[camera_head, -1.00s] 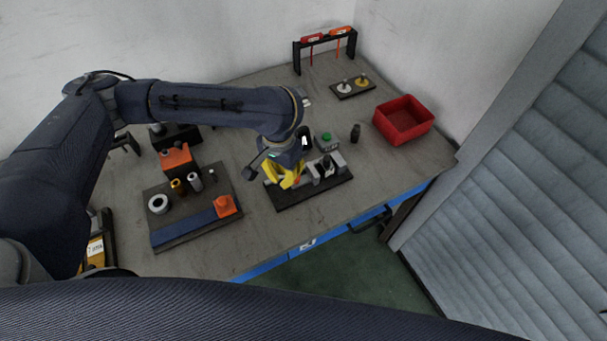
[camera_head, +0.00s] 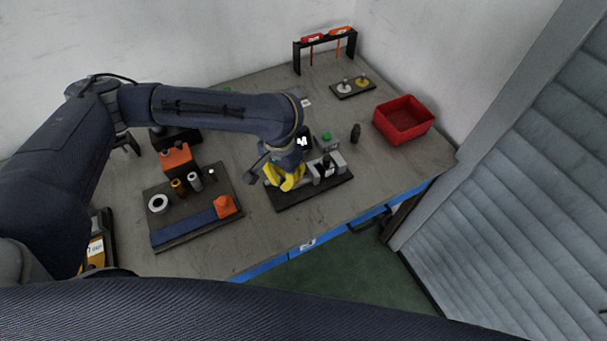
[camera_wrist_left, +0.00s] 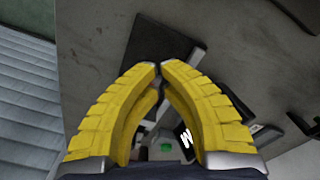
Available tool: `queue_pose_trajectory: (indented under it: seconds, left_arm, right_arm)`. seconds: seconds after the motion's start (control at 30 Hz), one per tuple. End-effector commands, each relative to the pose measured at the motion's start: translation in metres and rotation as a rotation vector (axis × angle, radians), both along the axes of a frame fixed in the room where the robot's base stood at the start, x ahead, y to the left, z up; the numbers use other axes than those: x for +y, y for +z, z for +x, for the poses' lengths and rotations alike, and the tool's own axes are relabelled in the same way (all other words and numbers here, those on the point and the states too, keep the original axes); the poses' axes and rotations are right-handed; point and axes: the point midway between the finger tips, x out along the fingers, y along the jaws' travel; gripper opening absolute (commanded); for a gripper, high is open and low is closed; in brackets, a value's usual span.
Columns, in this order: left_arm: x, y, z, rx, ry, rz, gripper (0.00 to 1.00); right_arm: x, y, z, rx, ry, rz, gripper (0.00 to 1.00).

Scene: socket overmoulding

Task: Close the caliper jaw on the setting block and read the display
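My left gripper (camera_head: 287,184) has yellow fingers and sits low over the left part of a black base plate (camera_head: 312,197). In the left wrist view its fingertips (camera_wrist_left: 160,66) meet or nearly meet, with nothing visible pinched between them. Grey and black caliper parts (camera_head: 337,163) stand on the plate just right of the fingers. The fingers hide the left parts, so I cannot single out the setting block or tell if the jaw touches it. A dark display (camera_head: 303,141) with white marks stands behind; it also shows in the left wrist view (camera_wrist_left: 186,138), its reading illegible. My right gripper is out of view.
A grey box with a green button (camera_head: 326,136) and a small dark cylinder (camera_head: 356,132) stand behind the plate. A red bin (camera_head: 404,117) is at right. A tray (camera_head: 190,233) with rings and an orange block is at left. The table's front edge is close.

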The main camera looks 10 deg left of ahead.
Motion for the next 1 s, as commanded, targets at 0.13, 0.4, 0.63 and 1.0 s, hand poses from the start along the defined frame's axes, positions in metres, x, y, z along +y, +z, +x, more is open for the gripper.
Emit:
queue_pose_trajectory:
  seconds: [0.13, 0.4, 0.63, 1.0]
  left_arm:
    - [0.0, -0.002, 0.0, 0.003, 0.0, 0.002, 0.0]
    - [-0.004, -0.002, 0.003, 0.003, 0.001, 0.003, 0.0]
    - [-0.007, -0.002, 0.005, 0.004, 0.001, 0.004, 0.0]
    - [-0.012, -0.002, 0.009, 0.003, 0.001, 0.002, 0.0]
  right_arm:
    - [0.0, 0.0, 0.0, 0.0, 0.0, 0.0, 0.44]
    - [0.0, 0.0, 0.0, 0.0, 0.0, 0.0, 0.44]
    - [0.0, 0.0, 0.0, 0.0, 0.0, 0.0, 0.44]
    - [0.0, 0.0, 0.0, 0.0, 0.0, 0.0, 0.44]
